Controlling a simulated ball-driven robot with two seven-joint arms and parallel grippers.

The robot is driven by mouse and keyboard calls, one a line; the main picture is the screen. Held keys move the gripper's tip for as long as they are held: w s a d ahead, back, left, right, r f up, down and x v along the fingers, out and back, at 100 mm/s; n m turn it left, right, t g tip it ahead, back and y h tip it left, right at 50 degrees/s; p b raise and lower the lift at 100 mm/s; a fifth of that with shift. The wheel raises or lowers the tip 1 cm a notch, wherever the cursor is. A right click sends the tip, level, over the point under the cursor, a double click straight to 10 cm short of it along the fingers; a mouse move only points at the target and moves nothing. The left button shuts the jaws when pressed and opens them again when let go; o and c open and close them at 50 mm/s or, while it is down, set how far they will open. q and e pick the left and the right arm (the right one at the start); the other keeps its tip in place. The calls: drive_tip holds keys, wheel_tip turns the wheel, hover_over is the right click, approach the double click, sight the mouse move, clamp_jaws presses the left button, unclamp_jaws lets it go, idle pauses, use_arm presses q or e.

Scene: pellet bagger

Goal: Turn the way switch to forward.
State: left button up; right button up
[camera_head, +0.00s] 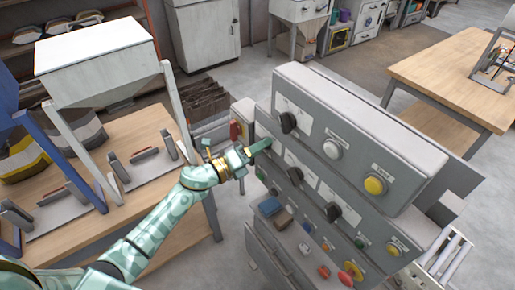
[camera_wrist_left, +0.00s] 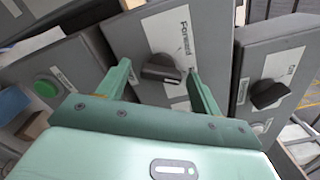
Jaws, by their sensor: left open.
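The way switch (camera_wrist_left: 162,68) is a dark knob on a grey panel, with a white label reading "Forward" (camera_wrist_left: 185,32) above it in the wrist view. My left gripper (camera_wrist_left: 159,70) is open, with one green finger on each side of the knob. I cannot tell whether the fingers touch it or which mark the knob points to. In the head view my left gripper (camera_head: 259,148) is at the left end of the grey control console (camera_head: 340,118), and I cannot pick out the way switch there. My right gripper is out of view.
Other dark knobs (camera_head: 289,122), a yellow button (camera_head: 375,185) and a red button (camera_head: 351,271) are on the console. A green button (camera_wrist_left: 46,88) and another knob (camera_wrist_left: 268,94) flank the switch. A wooden bench (camera_head: 150,130) stands left; a table (camera_head: 455,75) stands right.

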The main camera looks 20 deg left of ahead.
use_arm(q)
drive_tip(key=c, duration=1)
drive_tip(key=shift+n, duration=0.4)
drive_tip(key=n+p, duration=0.5)
drive_tip(key=n, duration=0.6)
drive_tip(key=shift+r+p, duration=0.15)
drive_tip(key=shift+p, duration=0.2)
drive_tip(key=o, duration=1)
